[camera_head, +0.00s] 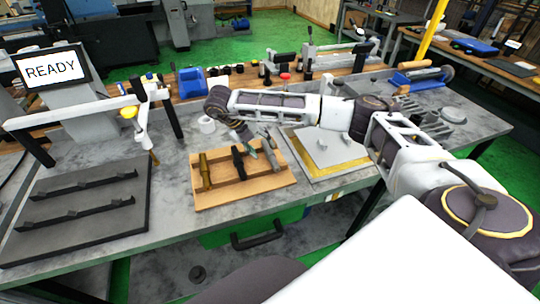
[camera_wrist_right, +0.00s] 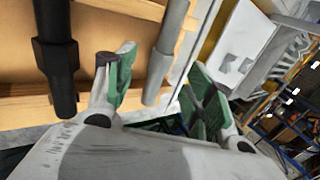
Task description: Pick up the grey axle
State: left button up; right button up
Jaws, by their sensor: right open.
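The grey axle (camera_wrist_right: 166,48) lies across the wooden rack (camera_wrist_right: 106,96) in the right wrist view, its lower end past the rack's edge. In the head view the right arm and fingers partly cover it. My right gripper (camera_wrist_right: 158,68) is open, its green-padded fingers on either side of the grey axle in the picture. I cannot tell whether they touch it. In the head view the right gripper (camera_head: 262,150) is over the rack's right part. My left gripper is not in view.
A black axle (camera_wrist_right: 55,55) lies left of the grey one, and a brass axle (camera_head: 205,171) is farther left on the rack. A dark fixture plate (camera_head: 75,200) is at left. A white block (camera_head: 322,147) on a yellow-edged plate stands right of the rack.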

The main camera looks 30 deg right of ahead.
aim_at(268, 152)
jog(key=shift+f, duration=0.15)
jog(key=shift+x, duration=2.5)
jog(key=shift+d, duration=0.1)
grip_shut()
